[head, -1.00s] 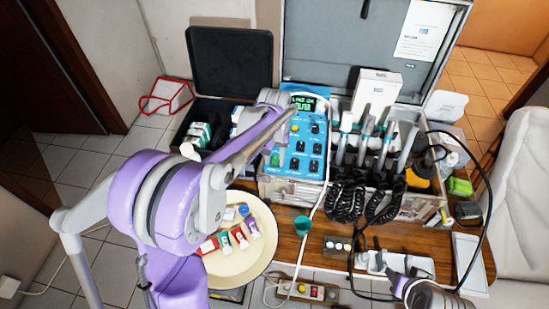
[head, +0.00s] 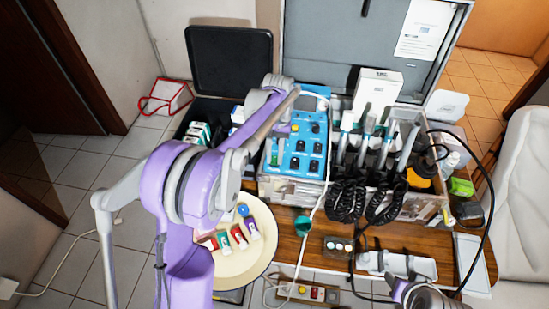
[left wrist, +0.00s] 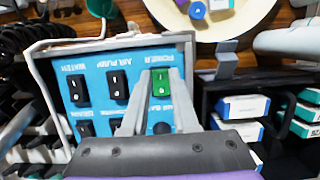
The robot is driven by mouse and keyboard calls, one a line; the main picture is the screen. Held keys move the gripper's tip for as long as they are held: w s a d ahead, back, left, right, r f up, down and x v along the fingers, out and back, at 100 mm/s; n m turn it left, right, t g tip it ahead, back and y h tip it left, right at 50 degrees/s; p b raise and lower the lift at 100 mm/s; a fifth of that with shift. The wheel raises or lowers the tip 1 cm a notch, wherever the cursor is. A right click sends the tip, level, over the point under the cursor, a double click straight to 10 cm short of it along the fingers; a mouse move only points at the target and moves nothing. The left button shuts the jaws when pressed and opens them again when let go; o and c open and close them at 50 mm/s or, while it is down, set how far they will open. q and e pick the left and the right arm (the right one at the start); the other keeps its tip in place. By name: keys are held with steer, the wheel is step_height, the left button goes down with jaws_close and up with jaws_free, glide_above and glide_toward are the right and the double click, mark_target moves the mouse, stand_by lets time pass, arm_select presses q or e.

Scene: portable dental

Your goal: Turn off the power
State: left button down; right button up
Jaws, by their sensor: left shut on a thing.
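The blue control panel (head: 312,145) sits in the open grey case, with several black rocker switches on it.
Dental handpieces with coiled black cords (head: 347,200) stand right of the panel. A round cream tray (head: 235,270) with small coloured items lies in front. A black box with packets (head: 197,133) is to the left. A power strip (head: 308,292) lies at the front. Loose cables cross the right side.

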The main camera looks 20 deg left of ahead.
mark_target(276, 156)
stand_by(0.3)
arm_select(q)
steer(key=c, duration=1)
jaws_free()
steer(key=shift+o, duration=0.2)
steer(key=shift+w+r, duration=0.1)
steer(key=v, duration=1)
steer(key=shift+w+r+p, duration=0.2)
steer(key=shift+r+p, duration=0.1)
steer(key=shift+p, duration=0.05)
steer(key=shift+a, duration=0.1)
